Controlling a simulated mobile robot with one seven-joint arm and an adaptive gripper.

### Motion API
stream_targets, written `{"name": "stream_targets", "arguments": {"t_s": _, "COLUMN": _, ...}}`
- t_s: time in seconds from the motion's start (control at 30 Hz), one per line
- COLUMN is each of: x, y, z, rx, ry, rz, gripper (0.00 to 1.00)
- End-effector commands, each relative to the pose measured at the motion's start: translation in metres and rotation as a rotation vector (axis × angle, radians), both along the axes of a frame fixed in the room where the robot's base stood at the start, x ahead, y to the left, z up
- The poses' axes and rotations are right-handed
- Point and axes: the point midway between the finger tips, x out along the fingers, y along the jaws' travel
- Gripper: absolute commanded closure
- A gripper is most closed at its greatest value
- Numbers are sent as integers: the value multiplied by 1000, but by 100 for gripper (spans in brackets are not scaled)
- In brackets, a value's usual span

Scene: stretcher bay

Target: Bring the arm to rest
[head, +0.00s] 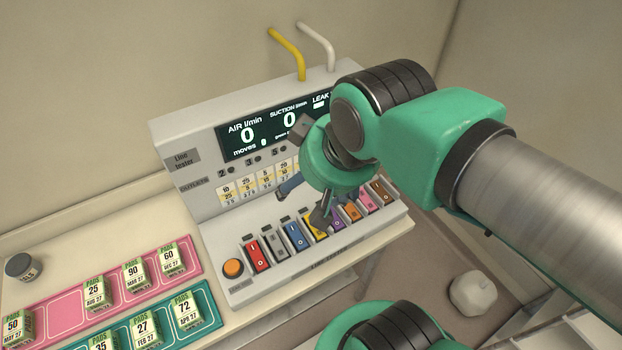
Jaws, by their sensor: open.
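My arm reaches in from the right, and my gripper (302,207) is over the front of the line tester (182,128). Its jaws are open, with nothing seen between them. One fingertip is by the lower edge of the label cards; the other is just over or at the yellow switch (313,226). I cannot tell whether it touches. My wrist hides part of the tester's display (262,132) and some of the panel. The display reads AIR 0, SUCTION 0 and moves 0.
Coloured rocker switches, including a red one (256,254), and an orange button (233,268) line the tester's front. Yellow (289,50) and white (318,42) tubes rise behind. Pad boxes stand on pink (66,305) and teal mats at left. A pale lumpy object (473,296) lies lower right.

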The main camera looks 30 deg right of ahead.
Motion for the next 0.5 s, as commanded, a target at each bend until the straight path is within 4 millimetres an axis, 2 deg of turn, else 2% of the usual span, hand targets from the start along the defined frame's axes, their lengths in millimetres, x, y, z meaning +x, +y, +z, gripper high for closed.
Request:
{"name": "stream_targets", "arguments": {"t_s": 0.23, "x": 0, "y": 0, "z": -4, "rx": 1, "ry": 0, "rz": 0, "gripper": 21}}
{"name": "stream_targets", "arguments": {"t_s": 0.5, "x": 0, "y": 1, "z": -32, "rx": 2, "ry": 0, "rz": -1, "gripper": 21}}
